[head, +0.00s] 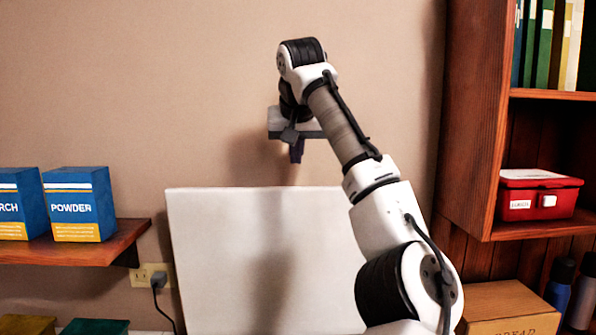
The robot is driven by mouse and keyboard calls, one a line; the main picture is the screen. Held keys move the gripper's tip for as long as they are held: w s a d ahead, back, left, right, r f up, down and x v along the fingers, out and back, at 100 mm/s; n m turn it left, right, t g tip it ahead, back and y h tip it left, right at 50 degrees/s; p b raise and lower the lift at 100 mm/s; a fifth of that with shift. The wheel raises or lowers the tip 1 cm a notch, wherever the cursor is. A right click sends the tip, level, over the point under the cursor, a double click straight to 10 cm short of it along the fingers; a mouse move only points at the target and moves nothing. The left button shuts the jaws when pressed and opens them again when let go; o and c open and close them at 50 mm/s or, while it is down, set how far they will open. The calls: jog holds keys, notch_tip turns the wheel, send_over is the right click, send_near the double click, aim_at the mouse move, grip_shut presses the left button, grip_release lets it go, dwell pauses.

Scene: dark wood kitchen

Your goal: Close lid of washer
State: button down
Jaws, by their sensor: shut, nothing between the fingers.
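The washer's lid (225,265) is a large white panel that stands up nearly vertical in front of the wall, so it is open. The washer's body is below the picture and cannot be seen. My gripper (297,158) is above the lid's top edge, pointing down, with its fingers shut and nothing between them. It looks apart from the lid, but its exact depth is hard to tell. My arm covers the right part of the lid.
On the left, a wooden shelf (75,250) holds blue boxes (78,205). On the right stands a wooden bookcase (472,120) with a red box (538,205), above a brown bread box (508,308) and dark bottles (560,283).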

jog(key=shift+d+r, duration=0.35)
jog(key=shift+d, duration=0.15)
jog(key=shift+w+d+f, duration=0.1)
jog(key=shift+w, duration=0.05)
jog(key=p+x, duration=0.2)
jog(key=x, duration=0.7)
jog(key=shift+f, duration=0.25)
jog(key=shift+f, duration=0.15)
